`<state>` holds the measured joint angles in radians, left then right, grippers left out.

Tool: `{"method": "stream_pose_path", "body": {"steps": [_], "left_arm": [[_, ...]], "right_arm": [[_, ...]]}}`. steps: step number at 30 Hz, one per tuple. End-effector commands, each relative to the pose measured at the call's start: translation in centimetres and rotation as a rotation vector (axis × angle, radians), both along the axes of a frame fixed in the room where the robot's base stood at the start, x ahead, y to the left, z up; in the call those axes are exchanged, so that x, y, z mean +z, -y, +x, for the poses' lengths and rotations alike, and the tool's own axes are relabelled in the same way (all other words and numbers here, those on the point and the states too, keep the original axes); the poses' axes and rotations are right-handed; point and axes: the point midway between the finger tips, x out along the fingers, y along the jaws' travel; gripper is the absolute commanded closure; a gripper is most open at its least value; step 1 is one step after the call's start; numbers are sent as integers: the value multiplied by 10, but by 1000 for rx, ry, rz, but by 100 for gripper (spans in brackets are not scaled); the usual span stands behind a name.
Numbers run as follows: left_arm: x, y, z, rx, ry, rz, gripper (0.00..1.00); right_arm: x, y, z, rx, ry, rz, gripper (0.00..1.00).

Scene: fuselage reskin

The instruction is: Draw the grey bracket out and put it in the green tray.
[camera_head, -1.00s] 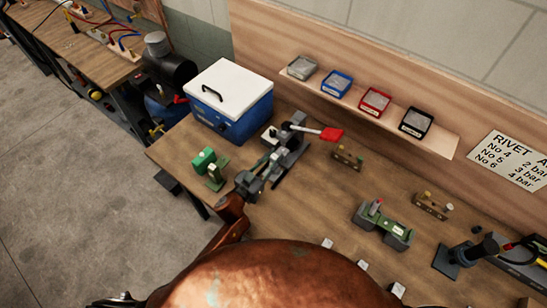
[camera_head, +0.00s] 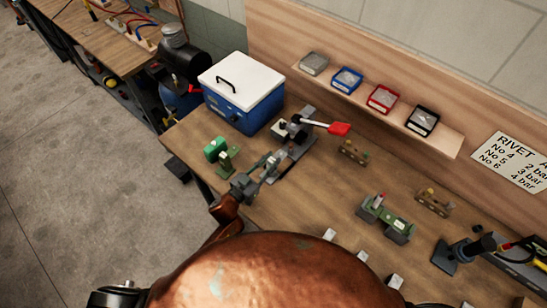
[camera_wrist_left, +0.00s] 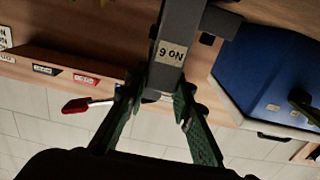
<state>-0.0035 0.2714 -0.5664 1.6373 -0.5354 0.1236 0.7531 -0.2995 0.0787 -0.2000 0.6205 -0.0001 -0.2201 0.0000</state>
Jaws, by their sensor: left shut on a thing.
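My left gripper (camera_head: 268,167) reaches over the bench from the front in the head view, next to the grey press with a red-ended lever. In the left wrist view its two dark green fingers (camera_wrist_left: 153,98) are shut on a grey piece, which I take for the grey bracket (camera_wrist_left: 178,75); it bears a "No 6" label, upside down here. The bracket's far end runs out at the top of that view. Whether it is still seated in the press cannot be told. I cannot make out a green tray. My right gripper is not in view.
A blue cooler with a white lid (camera_head: 243,90) stands behind, left of the press. A green block-like item (camera_head: 214,149) stands left of the gripper, and a green fixture (camera_head: 386,219) to the right. The red lever end (camera_head: 340,128) sticks out rightward. Small bins line the shelf.

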Motion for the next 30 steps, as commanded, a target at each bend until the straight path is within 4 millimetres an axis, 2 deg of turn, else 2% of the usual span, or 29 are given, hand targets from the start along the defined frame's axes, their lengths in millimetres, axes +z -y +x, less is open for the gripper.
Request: {"method": "stream_pose_path", "body": {"steps": [10,11,19,30], "left_arm": [[0,-3,-2,2,1,0,100],[0,-3,-1,2,1,0,76],[0,-3,-1,1,1,-1,57],[0,-6,-7,0,1,1,57]], "right_arm": [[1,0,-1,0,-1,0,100],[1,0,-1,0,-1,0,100],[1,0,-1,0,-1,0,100],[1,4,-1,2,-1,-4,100]]}}
